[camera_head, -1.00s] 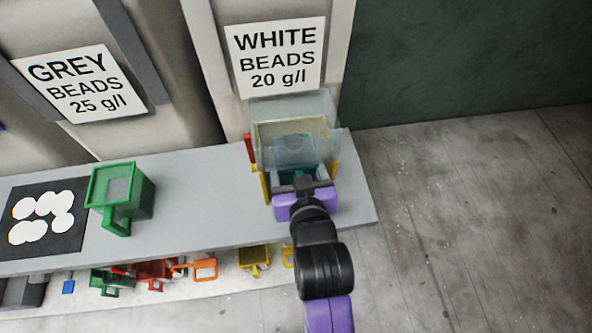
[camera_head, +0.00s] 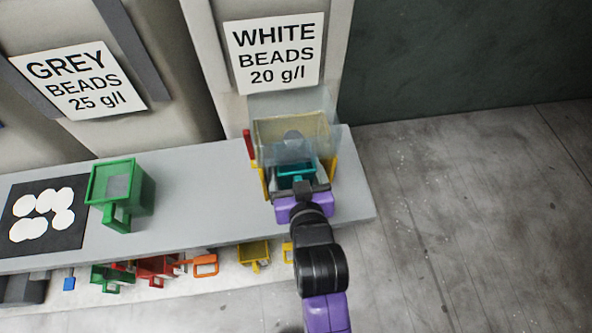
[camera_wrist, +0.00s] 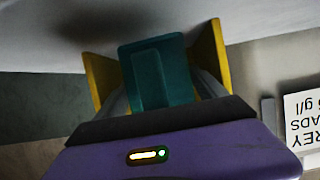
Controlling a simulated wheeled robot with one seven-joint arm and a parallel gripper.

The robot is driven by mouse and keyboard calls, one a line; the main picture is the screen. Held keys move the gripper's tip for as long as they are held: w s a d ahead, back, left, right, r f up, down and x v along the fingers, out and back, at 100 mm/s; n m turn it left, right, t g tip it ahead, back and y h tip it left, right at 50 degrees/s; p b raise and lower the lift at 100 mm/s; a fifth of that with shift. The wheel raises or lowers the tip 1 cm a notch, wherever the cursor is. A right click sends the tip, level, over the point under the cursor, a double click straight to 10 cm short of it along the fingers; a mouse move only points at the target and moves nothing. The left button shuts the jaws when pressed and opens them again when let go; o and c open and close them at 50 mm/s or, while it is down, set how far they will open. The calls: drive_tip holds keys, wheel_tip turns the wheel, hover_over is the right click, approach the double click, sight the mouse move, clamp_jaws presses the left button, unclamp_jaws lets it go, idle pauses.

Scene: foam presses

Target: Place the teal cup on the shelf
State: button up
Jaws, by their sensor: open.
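The teal cup (camera_head: 297,171) sits inside the dispenser bay under the white-beads sign, between yellow side walls and partly behind a clear cover (camera_head: 290,130). In the wrist view the cup (camera_wrist: 158,75) shows as a dark teal block with a raised handle-like part facing me. My gripper (camera_head: 301,186) is at the bay's front, close to the cup. Its jaws are open, with grey finger parts on either side of the teal part; contact cannot be told. The grey shelf (camera_head: 200,200) runs below the bay and leftward.
A green cup (camera_head: 120,195) stands on the grey shelf, left of the bay. A black mat (camera_head: 20,240) with white discs lies farther left. Several coloured cups sit on a lower level, including a yellow one (camera_head: 254,253). The grey surface between green cup and bay is clear.

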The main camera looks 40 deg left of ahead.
drive_tip(key=shift+r, duration=0.25)
drive_tip(key=v, duration=1.2)
drive_tip(key=shift+b, duration=0.4)
drive_tip(key=shift+f, duration=0.1)
drive_tip(key=s+d+f+m+t+h, duration=0.2)
drive_tip(key=d+m, duration=0.1)
drive_tip(key=d, duration=0.7)
drive_tip(key=s+d+f+m+t+h, duration=0.1)
drive_tip(key=d+m+t+h, duration=0.1)
drive_tip(key=d, duration=0.8)
drive_tip(key=s+d+r+m+t+h, duration=0.1)
drive_tip(key=s+d+r+m+h, duration=0.1)
drive_tip(key=s+d, duration=0.4)
drive_tip(key=s+d+r+m+t+h, duration=0.1)
drive_tip(key=s+d+r+m+h, duration=0.2)
drive_tip(key=s+d, duration=0.3)
drive_tip(key=shift+s+d+r+h, duration=0.25)
drive_tip(key=shift+d+h, duration=0.45)
drive_tip(key=shift+d, duration=0.35)
